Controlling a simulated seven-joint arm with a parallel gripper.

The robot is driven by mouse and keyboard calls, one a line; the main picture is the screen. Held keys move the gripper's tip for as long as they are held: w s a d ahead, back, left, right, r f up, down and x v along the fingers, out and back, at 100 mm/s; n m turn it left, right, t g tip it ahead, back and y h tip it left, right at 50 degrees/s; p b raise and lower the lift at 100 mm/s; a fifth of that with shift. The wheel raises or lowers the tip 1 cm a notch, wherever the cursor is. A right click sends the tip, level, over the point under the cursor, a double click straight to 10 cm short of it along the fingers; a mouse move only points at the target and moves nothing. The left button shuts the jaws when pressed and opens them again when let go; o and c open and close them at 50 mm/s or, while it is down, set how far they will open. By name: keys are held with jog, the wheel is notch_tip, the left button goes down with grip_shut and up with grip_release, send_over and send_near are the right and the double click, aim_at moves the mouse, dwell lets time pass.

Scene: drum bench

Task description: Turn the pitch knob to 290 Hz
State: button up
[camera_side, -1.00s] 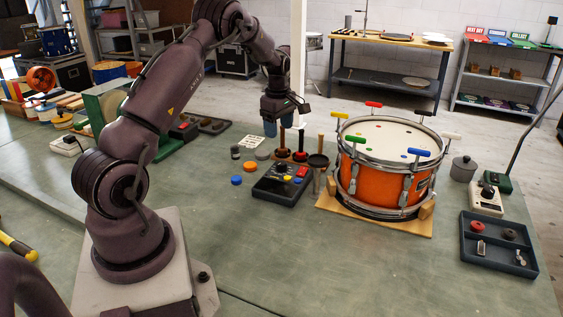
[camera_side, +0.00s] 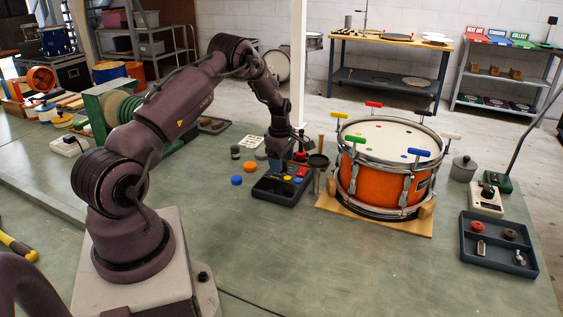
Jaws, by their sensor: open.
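My gripper (camera_side: 277,170) points down over the back left part of this box. No label or Hz reading is legible, so I cannot see the pitch setting.
The orange drum (camera_side: 368,188) on its wooden base stands right of the box. Bare bench is in front.

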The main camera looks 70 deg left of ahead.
jog(key=shift+f, duration=0.35)
jog(key=c, duration=0.9)
